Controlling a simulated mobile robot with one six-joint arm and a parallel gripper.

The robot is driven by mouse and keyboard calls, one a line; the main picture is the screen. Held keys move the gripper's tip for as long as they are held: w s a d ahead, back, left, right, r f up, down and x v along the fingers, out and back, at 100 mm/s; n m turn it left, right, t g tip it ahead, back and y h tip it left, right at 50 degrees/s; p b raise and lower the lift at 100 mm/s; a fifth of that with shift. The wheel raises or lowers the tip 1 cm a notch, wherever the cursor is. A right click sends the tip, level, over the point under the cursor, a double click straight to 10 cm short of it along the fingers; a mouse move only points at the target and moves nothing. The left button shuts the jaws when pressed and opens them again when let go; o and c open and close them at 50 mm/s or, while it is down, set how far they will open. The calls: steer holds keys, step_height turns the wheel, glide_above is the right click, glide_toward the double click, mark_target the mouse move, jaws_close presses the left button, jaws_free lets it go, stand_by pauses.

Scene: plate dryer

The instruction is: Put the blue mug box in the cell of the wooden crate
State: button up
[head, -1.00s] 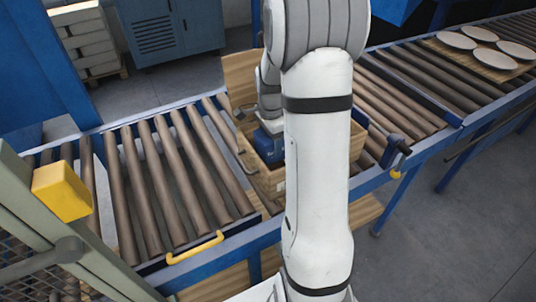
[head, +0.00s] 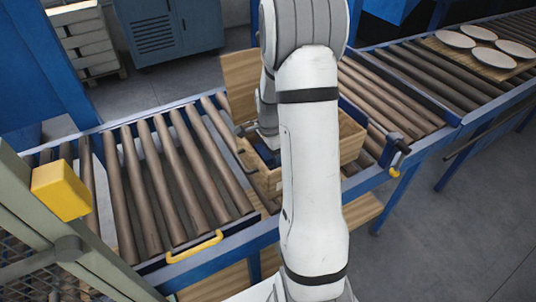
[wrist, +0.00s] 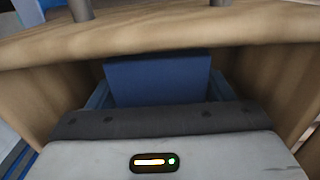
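The blue mug box (head: 264,154) is low inside the left part of the wooden crate (head: 352,144), mostly below its rim. My gripper (head: 267,140) is directly above it, partly hidden behind my own arm. In the wrist view the blue mug box (wrist: 158,80) lies straight ahead of my gripper, with crate wood (wrist: 160,43) beyond it and on both sides. My gripper appears shut on the box, though its fingertips are hard to make out. The box's bottom and the rest of the cell are hidden.
The crate stands on a roller conveyor (head: 165,180) with a raised wooden panel (head: 240,80) at its back. White plates (head: 495,58) lie on a board at the far right. A yellow block (head: 62,190) is at the left. The left rollers are clear.

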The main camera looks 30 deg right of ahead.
steer(key=shift+o, duration=1.4)
steer(key=shift+r, duration=0.1)
step_height(320, 180, up, 12)
steer(key=shift+f, duration=0.1)
steer(key=s+a+r+n+t, duration=0.1)
steer(key=s+a+r+n, duration=0.2)
steer(key=s+a+n, duration=0.4)
steer(key=s+a+r+n+t, duration=0.1)
steer(key=s+a+r+n, duration=0.3)
steer(key=s+a+n, duration=0.3)
steer(key=s+n, duration=0.3)
steer(key=s, duration=0.2)
steer(key=shift+s+a+r+n+t, duration=0.15)
steer(key=shift+a+r+n+t, duration=0.15)
steer(key=shift+t, duration=0.1)
steer(key=shift+c, duration=0.4)
